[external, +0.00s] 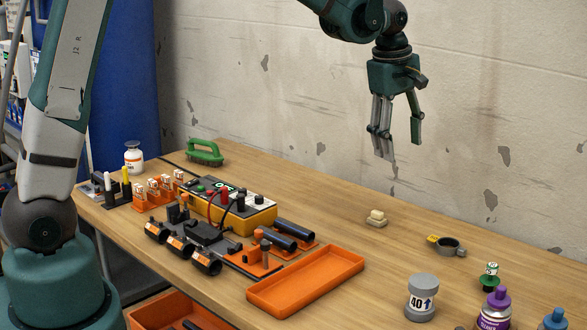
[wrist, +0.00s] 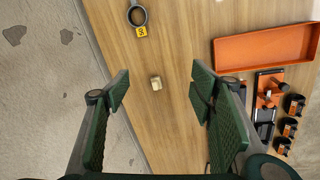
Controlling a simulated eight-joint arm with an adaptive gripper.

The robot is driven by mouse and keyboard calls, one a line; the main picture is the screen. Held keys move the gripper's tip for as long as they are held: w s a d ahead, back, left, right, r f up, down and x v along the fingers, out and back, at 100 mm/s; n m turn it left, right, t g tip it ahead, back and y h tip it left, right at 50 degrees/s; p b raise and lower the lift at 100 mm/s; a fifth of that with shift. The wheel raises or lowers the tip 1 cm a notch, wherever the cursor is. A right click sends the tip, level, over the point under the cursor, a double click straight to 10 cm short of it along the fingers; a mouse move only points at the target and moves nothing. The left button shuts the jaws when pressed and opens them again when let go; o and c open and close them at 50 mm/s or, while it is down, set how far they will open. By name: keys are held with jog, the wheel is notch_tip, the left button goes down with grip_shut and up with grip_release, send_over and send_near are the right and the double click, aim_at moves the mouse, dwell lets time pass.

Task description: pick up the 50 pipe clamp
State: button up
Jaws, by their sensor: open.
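A dark grey ring-shaped pipe clamp (external: 451,248) with a yellow tag lies on the wooden table at the right. My gripper (external: 397,148) is open and empty, high above the table and up and left of the clamp in the external view. In the wrist view its fingers (wrist: 158,90) are spread wide, and the clamp lies beyond them.
A small beige block (external: 376,218) sits on the table left of the clamp. Bottles and a grey 40 cylinder (external: 421,298) stand at the front right. An orange tray (external: 306,282) and pipe fittings lie left. A wall runs behind the table.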

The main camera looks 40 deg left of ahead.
jog(key=w+d+f+n+g, duration=0.1)
jog(key=w+d+f+n, duration=0.2)
jog(key=w+d+f, duration=0.4)
jog(key=n+g, duration=0.1)
jog(key=n, duration=0.2)
send_near(450, 239)
jog(key=s+d, duration=0.1)
jog(key=s, duration=0.1)
jog(key=shift+s+d+f, duration=0.2)
jog(key=shift+f, duration=0.1)
jog(key=shift+f, duration=1.25)
jog(key=shift+f+b, duration=0.5)
jog(key=shift+f, duration=2.15)
